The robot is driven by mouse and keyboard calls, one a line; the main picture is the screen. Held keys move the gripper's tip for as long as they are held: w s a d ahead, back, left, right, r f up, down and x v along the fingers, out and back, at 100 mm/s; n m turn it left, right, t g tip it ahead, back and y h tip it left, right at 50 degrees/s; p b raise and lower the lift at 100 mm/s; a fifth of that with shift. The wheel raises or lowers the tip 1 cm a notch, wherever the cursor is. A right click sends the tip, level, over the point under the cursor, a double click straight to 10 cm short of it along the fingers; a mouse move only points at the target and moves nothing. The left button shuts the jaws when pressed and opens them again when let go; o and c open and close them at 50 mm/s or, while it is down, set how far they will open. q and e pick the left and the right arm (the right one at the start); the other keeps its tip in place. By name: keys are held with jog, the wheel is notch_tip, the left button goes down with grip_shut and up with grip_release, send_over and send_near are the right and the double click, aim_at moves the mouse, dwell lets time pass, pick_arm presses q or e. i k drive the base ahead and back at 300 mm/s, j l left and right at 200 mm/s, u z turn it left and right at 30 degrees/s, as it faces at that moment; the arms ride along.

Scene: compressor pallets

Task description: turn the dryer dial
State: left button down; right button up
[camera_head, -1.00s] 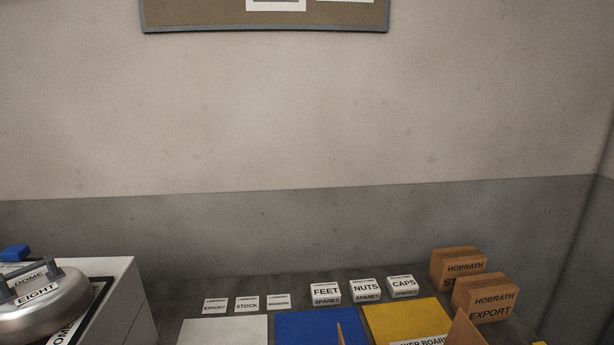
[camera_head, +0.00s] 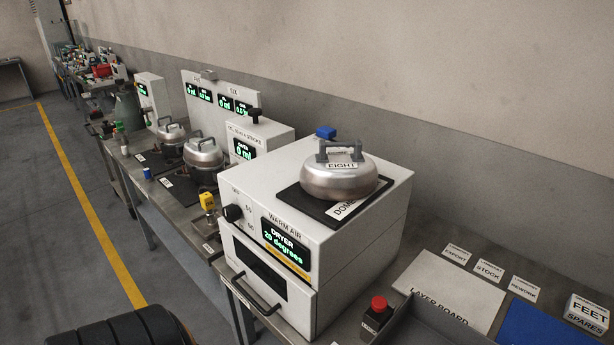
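The dryer (camera_head: 345,262) is a white box on the bench in the middle of the head view, its front facing left. Its black round dial (camera_head: 233,213) sits at the upper left of the front panel, with marks around it, one reading 50. The dryer display (camera_head: 285,250) reads "DRYER 20 degrees" in green. The dryer door (camera_head: 262,284) with a dark window and a bar handle looks closed. Neither of my grippers shows in the view.
A silver dome (camera_head: 338,179) labelled EIGHT stands on a black mat on the dryer's top, beside a blue object (camera_head: 325,132). A black box with a red button (camera_head: 378,303) stands at the dryer's right. More domes (camera_head: 204,152) stand farther left.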

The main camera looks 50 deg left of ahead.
aim_at(232, 213)
jog(key=u, duration=1.45)
